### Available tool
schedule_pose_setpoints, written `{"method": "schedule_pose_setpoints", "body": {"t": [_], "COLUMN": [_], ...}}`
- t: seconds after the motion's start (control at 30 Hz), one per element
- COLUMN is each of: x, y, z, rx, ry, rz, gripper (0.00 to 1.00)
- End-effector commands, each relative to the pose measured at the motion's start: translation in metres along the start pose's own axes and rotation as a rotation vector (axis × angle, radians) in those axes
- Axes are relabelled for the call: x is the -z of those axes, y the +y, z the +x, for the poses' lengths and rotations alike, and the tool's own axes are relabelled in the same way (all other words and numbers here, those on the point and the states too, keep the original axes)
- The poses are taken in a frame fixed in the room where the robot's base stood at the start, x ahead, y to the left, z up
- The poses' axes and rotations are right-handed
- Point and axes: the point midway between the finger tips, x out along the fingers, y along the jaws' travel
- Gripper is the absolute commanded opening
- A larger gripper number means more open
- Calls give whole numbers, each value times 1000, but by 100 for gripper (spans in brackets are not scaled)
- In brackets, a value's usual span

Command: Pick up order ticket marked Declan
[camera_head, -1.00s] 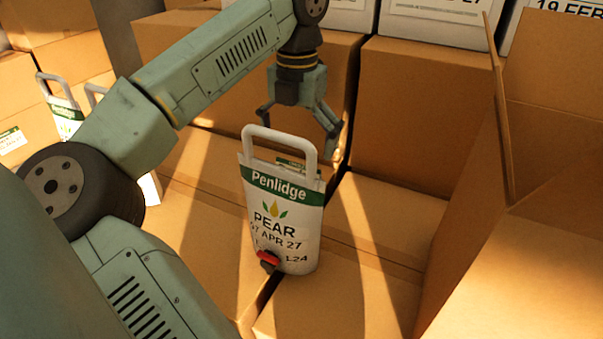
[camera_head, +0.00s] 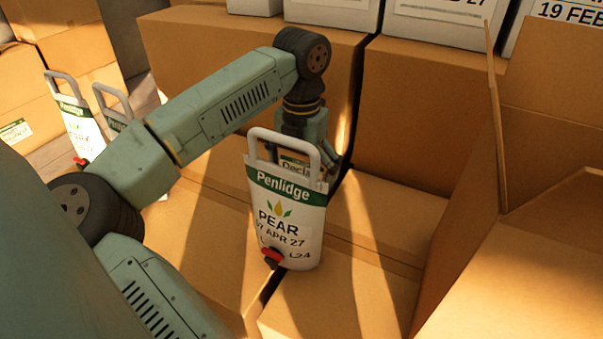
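The order ticket (camera_head: 291,162) is a small card with a green band, and "Decla" can be read on it. It shows through the handle of a white pouch, which hides its lower part. My gripper (camera_head: 303,168) is just behind the pouch, pointing down at the ticket. Its fingers are spread on either side of the ticket, and the tips are partly hidden by the pouch. I cannot tell whether they touch the ticket.
The white Penlidge pear pouch (camera_head: 287,218) stands upright on cardboard boxes in front of my gripper. More pouches (camera_head: 82,128) stand at the left. Large boxes (camera_head: 425,115) rise behind, and an open box (camera_head: 540,240) is at the right.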

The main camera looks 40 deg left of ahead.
Motion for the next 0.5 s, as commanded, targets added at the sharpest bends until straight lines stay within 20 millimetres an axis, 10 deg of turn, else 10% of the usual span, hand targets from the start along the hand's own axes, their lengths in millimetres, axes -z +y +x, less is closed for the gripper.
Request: {"method": "schedule_pose_setpoints", "body": {"t": [0.5], "x": [0], "y": [0], "z": [0], "rx": [0], "ry": [0], "rz": [0], "gripper": [67]}}
